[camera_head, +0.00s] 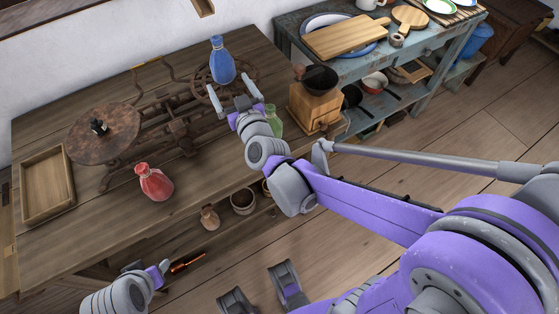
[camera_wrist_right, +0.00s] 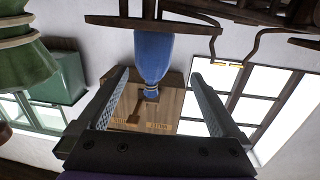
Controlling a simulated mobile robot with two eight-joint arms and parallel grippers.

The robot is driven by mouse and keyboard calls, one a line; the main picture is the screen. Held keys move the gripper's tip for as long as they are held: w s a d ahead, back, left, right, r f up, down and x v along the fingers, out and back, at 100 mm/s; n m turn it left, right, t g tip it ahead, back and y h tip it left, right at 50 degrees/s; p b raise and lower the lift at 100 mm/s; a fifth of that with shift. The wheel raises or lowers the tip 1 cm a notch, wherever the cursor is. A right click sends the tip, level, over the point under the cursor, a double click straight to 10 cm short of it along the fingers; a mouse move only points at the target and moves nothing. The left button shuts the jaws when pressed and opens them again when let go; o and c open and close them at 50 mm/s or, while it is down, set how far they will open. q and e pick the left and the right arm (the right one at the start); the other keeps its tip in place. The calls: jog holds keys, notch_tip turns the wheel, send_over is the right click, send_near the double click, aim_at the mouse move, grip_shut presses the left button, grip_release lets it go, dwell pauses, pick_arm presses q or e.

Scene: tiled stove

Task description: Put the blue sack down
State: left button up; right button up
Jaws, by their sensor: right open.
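The blue sack (camera_head: 222,62) stands upright on the right pan (camera_head: 238,82) of an old balance scale on the wooden table. In the right wrist view, which looks upside down, the blue sack (camera_wrist_right: 153,58) has its base against the dark pan (camera_wrist_right: 180,27). My right gripper (camera_head: 232,93) is open just in front of the sack. Its fingers (camera_wrist_right: 158,100) are spread wide with clear gaps on both sides of the sack. My left gripper (camera_head: 158,270) is low at the table's front edge, away from the sack; its jaws are unclear.
A red sack (camera_head: 153,182) stands on the table, and a green sack (camera_head: 273,120) is close beside my right gripper. The scale's large round left plate (camera_head: 104,131) and a wooden tray (camera_head: 47,184) lie left. A coffee grinder (camera_head: 314,108) stands right.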

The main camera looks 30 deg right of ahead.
jog(key=s+d+f+g, duration=0.1)
jog(key=s+f+g, duration=0.5)
jog(key=s, duration=0.8)
jog(key=s+f+g+y, duration=0.1)
jog(key=s+f+g, duration=0.5)
jog(key=s+f, duration=0.3)
jog(key=s, duration=0.4)
jog(key=shift+s+d+n+g, duration=0.3)
jog(key=shift+s+d+g, duration=0.05)
jog(key=shift+g, duration=0.05)
jog(key=shift+r, duration=0.15)
notch_tip(320, 180, up, 11)
jog(key=w+p, duration=0.1)
jog(key=p, duration=0.9)
jog(key=shift+w+t, duration=0.3)
jog(key=shift+w, duration=0.1)
